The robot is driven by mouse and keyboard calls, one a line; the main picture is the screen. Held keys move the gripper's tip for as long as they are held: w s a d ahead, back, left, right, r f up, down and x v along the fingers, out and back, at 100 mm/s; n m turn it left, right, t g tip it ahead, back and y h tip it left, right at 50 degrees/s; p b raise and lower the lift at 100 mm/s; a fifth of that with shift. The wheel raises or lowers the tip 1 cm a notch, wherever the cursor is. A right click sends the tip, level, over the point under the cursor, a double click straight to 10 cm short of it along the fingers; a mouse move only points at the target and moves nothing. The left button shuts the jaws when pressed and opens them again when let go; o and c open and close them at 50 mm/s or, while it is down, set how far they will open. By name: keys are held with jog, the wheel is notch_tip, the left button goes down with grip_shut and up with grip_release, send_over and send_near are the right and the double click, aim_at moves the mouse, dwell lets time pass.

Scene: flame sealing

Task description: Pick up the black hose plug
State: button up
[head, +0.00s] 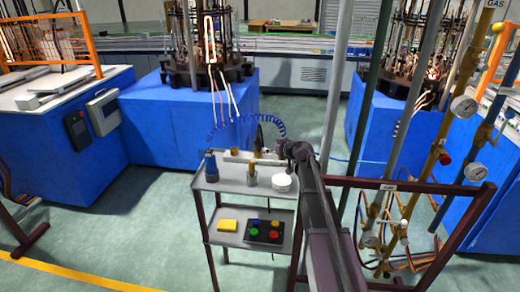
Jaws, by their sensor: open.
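My gripper (283,149) is at the far end of my dark arm, over the back right part of a small grey cart's top shelf (228,182). It is open, small and partly hidden by my own arm. I cannot make out the black hose plug for certain. A blue coiled hose (222,125) arches above the back of the cart, and a thin dark line curves down beside my gripper. Whether the plug is among these dark parts, or hidden by my gripper, cannot be told. Nothing is clearly seen between the fingers.
The top shelf holds a blue cylinder (211,167), a brownish cup (250,178) and a white round container (281,184). Below are a yellow block (229,225) and a button box (264,232). Gas pipes with gauges (464,107) stand at right. Floor left of the cart is clear.

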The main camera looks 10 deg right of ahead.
aim_at(260, 147)
jog(key=shift+b+x, duration=0.75)
jog(key=shift+x, duration=1.7)
jog(key=b+x, duration=0.2)
jog(key=x, duration=0.2)
jog(key=shift+a+f, duration=0.1)
jog(key=shift+f, duration=0.1)
jog(key=shift+w+a+f, duration=0.15)
jog(key=shift+w+a, duration=0.15)
jog(key=shift+w, duration=0.1)
jog(key=shift+c, duration=0.2)
grip_shut()
